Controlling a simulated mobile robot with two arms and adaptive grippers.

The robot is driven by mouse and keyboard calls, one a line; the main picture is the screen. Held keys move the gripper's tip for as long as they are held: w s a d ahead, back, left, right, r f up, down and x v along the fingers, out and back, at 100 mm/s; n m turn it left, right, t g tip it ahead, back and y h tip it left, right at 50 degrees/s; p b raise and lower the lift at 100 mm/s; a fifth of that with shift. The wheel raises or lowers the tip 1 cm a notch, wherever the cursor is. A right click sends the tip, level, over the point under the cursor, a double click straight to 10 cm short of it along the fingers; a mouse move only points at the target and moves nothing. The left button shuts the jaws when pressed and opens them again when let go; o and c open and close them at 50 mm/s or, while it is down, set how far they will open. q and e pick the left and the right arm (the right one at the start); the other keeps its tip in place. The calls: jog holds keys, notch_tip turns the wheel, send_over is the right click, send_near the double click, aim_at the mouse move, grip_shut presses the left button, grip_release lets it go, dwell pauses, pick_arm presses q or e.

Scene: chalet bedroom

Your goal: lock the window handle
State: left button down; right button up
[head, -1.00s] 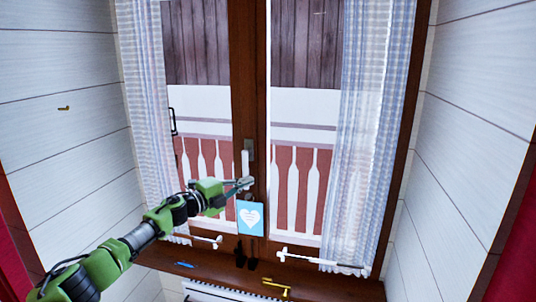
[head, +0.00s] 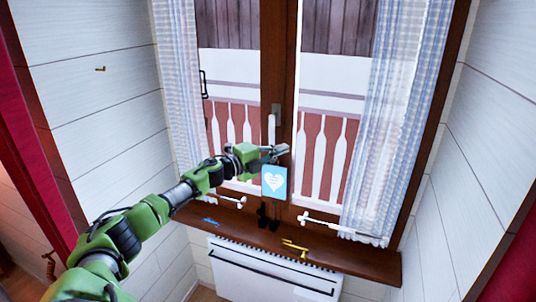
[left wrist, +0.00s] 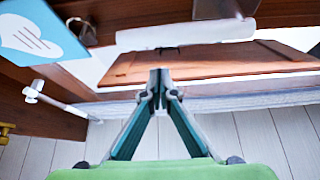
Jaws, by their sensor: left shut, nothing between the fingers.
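The white window handle (head: 271,129) hangs downward from a grey plate (head: 276,109) on the dark wooden middle frame of the window (head: 284,70). In the left wrist view, a white bar that looks like the handle (left wrist: 185,34) runs across the top, beyond the fingertips. My green left gripper (head: 279,151) is at the handle's lower end in the head view. Its fingertips (left wrist: 160,78) are together and empty; I cannot tell if they touch the handle. My right gripper is not in view.
The wooden sill (head: 350,262) holds a brass-coloured piece (head: 295,246) and a blue item (head: 210,221). Curtains (head: 385,125) hang at both sides. A white radiator (head: 270,270) is below.

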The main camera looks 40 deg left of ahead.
pick_arm(q)
jog(key=s+a+b, duration=0.1)
jog(key=s+b, duration=0.3)
jog(key=s, duration=0.5)
jog(key=shift+s+a+r+b, duration=0.15)
jog(key=shift+s+a+b, duration=0.05)
jog(key=shift+s+b, duration=0.2)
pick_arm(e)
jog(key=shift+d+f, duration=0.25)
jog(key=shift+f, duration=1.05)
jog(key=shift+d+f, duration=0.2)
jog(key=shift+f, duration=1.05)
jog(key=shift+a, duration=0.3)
pick_arm(q)
jog(key=shift+a, duration=0.1)
